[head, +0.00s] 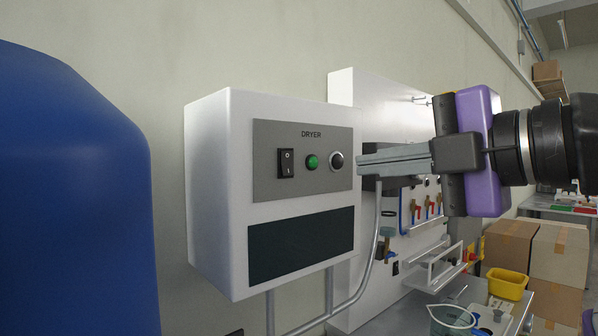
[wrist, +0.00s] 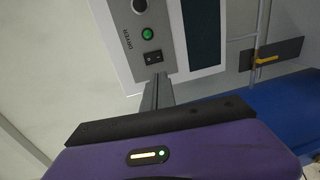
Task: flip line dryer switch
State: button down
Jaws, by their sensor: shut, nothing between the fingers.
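The white dryer box (head: 290,240) hangs on the wall with a grey panel labelled DRYER. The black rocker switch (head: 286,163) is at the panel's left; its pressed side is too small to tell. A green light (head: 312,161) and a black round knob (head: 336,160) are to its right. My gripper (head: 360,160) is shut and empty, its fingers pointing left, tips near the panel's right edge in the head view. In the wrist view, the fingertips (wrist: 160,76) are just below the switch (wrist: 153,58); I see no clear contact.
A large blue rounded body (head: 75,190) fills the left foreground. A white board (head: 345,90) with red-handled valves stands behind the dryer box. A grey conduit (head: 375,240) runs down beside the box. A yellow bin (head: 508,284) and cardboard boxes (head: 560,255) are lower right.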

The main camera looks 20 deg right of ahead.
aim_at(288, 175)
jog(key=shift+w+a, duration=0.1)
jog(key=p+x, duration=0.1)
jog(key=x, duration=1.2)
jog(key=shift+w+a+f, duration=0.1)
jog(key=shift+w, duration=0.25)
jog(key=shift+w, duration=0.2)
jog(key=shift+f, duration=0.15)
